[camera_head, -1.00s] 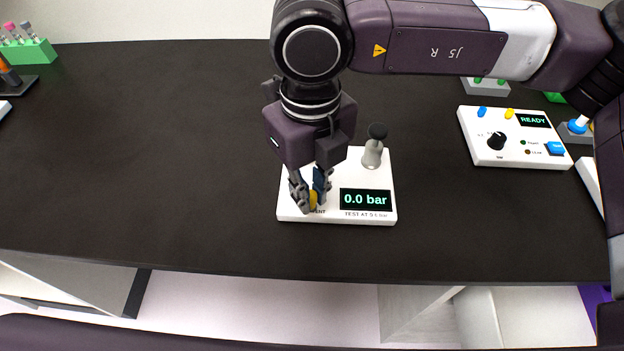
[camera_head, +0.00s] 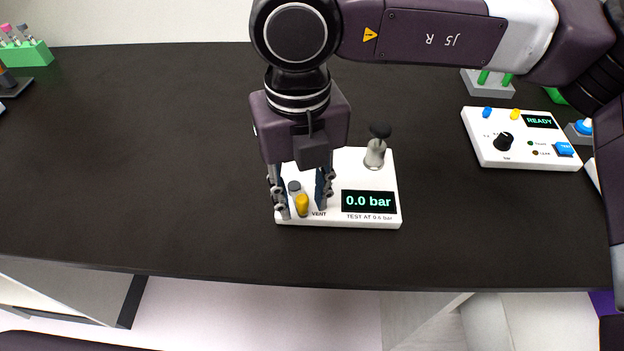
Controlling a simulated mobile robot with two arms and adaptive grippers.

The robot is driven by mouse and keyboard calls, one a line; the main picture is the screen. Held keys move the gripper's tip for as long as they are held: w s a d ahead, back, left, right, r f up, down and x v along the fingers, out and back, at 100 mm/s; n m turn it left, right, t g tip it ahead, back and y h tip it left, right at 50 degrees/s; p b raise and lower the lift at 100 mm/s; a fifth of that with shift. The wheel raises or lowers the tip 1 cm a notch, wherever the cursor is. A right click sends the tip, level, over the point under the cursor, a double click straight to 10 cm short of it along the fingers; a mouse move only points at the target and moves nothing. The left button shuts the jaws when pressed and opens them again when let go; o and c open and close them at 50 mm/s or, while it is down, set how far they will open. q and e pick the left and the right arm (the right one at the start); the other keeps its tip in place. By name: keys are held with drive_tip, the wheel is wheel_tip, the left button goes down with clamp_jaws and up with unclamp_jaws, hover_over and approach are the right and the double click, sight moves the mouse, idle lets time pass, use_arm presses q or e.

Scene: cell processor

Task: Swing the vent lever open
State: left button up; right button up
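The vent lever (camera_head: 301,204) has a yellow tip and a grey pivot behind it. It sits at the left front of a white pump panel (camera_head: 337,222), beside the word VENT. The panel's display (camera_head: 368,201) reads 0.0 bar. My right gripper (camera_head: 302,207) is open, with one finger on each side of the lever. A gap shows between the yellow tip and each finger. My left gripper is not in view.
A black-topped plunger (camera_head: 377,148) stands at the back right of the panel. A white control box (camera_head: 518,155) with a READY display lies to the right. A green tube rack (camera_head: 27,54) stands far left. The dark bench (camera_head: 150,170) left of the panel is clear.

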sight(302, 198)
drive_tip(key=shift+r, duration=0.1)
drive_tip(key=shift+r+p, duration=1.1)
drive_tip(key=shift+r, duration=1.8)
